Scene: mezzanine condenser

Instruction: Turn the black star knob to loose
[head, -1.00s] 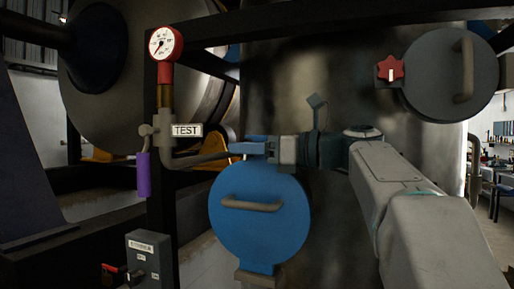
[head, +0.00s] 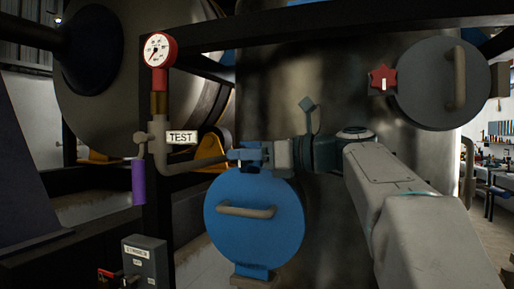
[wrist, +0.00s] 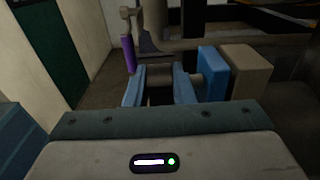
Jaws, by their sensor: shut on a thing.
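My gripper (head: 246,152) is at the top edge of the round blue cover (head: 254,226) in the head view. In the wrist view its two blue fingers (wrist: 160,78) are shut on a dark, blocky piece (wrist: 160,86), which I take to be the black star knob. The fingers hide most of it, so its star shape and turn angle cannot be read. A short shaft runs from beside the right finger to a blue block (wrist: 212,73). A red star knob (head: 383,79) with a white mark sits apart, on the grey round cover (head: 429,85).
Left of my gripper stand a pipe with a red gauge (head: 159,49), a TEST label (head: 182,137) and a purple-handled valve (head: 138,183). A grey switch box (head: 145,259) is lower left. A black beam (head: 320,20) crosses above. A large metal vessel stands behind.

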